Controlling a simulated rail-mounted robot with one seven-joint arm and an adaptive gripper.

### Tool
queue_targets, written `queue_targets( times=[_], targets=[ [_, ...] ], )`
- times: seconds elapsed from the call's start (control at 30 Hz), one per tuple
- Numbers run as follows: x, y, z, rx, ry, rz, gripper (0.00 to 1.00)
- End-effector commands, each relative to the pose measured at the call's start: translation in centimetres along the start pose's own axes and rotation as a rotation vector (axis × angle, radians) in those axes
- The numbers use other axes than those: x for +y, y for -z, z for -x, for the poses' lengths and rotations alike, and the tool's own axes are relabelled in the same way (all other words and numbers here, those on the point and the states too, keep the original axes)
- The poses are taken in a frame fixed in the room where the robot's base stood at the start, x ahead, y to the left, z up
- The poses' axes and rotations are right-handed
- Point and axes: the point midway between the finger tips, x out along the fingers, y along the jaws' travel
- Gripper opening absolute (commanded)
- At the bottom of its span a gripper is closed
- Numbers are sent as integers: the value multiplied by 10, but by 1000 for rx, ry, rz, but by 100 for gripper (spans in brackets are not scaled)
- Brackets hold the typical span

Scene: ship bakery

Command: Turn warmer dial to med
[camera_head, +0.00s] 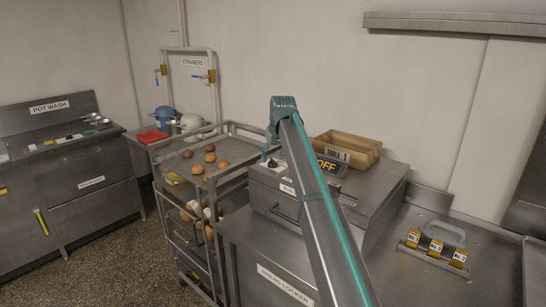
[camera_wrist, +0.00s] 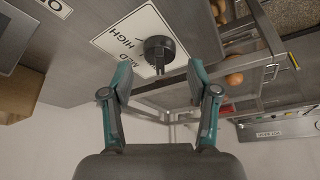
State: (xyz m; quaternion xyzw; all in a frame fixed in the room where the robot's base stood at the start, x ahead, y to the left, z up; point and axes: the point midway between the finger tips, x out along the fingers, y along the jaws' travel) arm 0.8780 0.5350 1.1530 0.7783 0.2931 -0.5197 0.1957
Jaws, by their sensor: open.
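The warmer (camera_head: 375,196) is a steel box on the counter. Its black round dial (camera_wrist: 159,49) sits on a white label plate (camera_wrist: 118,40) that reads HIGH and MED; a further word beside the dial is partly hidden. The dial's narrow end points down in the wrist view, away from HIGH and MED. In the head view the dial (camera_head: 272,163) is small and dark on the warmer's top left. My gripper (camera_wrist: 158,72) is open and empty, its fingers on either side of the dial in the picture. I see no contact. In the head view my arm hides part of the warmer.
Labelled gold pieces (camera_head: 435,246) lie on the right counter. The pot wash unit (camera_head: 85,183) stands far left.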

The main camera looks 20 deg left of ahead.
Motion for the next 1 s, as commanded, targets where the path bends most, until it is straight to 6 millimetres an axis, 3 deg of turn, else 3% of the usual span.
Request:
queue_targets(
  times=[0.17, 0.47, 0.83, 1.0],
  targets=[
    [0, 0, -13, -1, 0, 0, 60],
    [0, 0, -15, 0, 0, 0, 60],
    [0, 0, -14, -1, 0, 0, 0],
    [0, 0, -14, -1, -3, -6, 0]
  ],
)
